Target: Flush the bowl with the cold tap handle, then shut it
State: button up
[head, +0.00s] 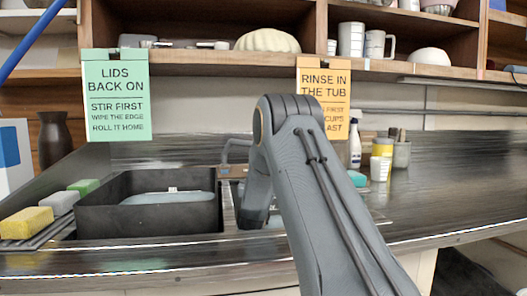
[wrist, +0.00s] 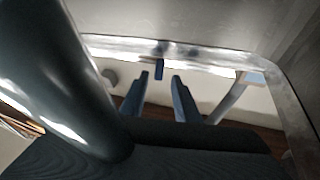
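In the wrist view my gripper (wrist: 159,80) is open, its two dark fingers apart. The dark square tub (head: 150,221) stands left of my arm, with a pale blue-grey surface (head: 166,198) inside; I cannot tell if this is the bowl or water. My fingertips are hidden in the head view.
Yellow (head: 27,223), grey (head: 62,202) and green (head: 84,186) sponges lie left of the tub. A spray bottle (head: 355,140), yellow-labelled jar (head: 382,155) and brush pot (head: 401,152) stand right of my arm. The right counter (head: 460,175) is clear.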

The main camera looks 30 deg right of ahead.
jog(key=p, duration=0.4)
jog(key=shift+w+d+r, duration=0.1)
jog(key=shift+d+r, duration=0.1)
jog(key=shift+r, duration=0.1)
jog(key=shift+d+f+p, duration=0.1)
jog(key=shift+f+p, duration=0.1)
jog(key=shift+p, duration=1)
jog(key=shift+x, duration=3.95)
grip_shut()
